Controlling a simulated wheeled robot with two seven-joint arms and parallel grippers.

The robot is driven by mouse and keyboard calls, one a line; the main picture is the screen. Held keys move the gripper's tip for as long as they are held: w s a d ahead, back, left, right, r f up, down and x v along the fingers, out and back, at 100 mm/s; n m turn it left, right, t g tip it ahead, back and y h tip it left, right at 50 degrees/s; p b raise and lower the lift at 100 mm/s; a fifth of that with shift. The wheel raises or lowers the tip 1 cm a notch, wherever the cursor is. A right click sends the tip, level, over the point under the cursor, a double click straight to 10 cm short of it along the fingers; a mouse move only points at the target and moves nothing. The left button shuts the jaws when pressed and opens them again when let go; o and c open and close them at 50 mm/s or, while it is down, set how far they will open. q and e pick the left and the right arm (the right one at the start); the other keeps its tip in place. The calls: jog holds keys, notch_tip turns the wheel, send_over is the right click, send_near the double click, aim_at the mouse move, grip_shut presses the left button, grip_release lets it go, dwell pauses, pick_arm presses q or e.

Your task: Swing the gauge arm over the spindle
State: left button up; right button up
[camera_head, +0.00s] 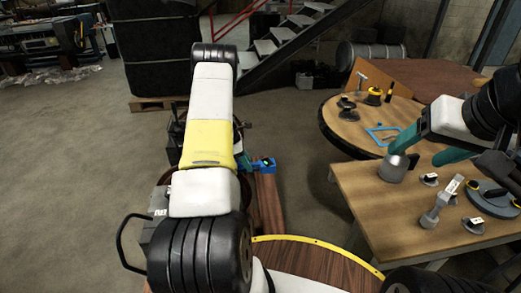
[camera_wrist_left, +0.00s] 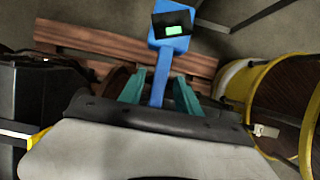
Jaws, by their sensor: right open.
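The blue gauge arm (camera_wrist_left: 159,88) with its dark box and lit green display (camera_wrist_left: 175,29) shows in the left wrist view. It also shows in the head view as a blue piece (camera_head: 264,166) beyond my left forearm. My left gripper (camera_wrist_left: 160,76) has its two teal fingers on either side of the blue arm, with gaps on both sides. In the head view my left arm hides most of that gripper. My right gripper (camera_head: 428,148) is open above the right wooden table, by a grey cone-shaped part (camera_head: 393,169). I cannot make out the spindle.
The right wooden table (camera_head: 362,193) carries a grey upright tool (camera_head: 438,203) and several small parts. A round table (camera_head: 338,128) behind it holds a blue frame (camera_head: 383,134) and tools. A yellow-edged round wooden top (camera_head: 311,262) is near me. Open floor lies left.

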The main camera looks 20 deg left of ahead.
pick_arm(q)
grip_shut()
jog(key=shift+r, duration=0.1)
dwell(1.3)
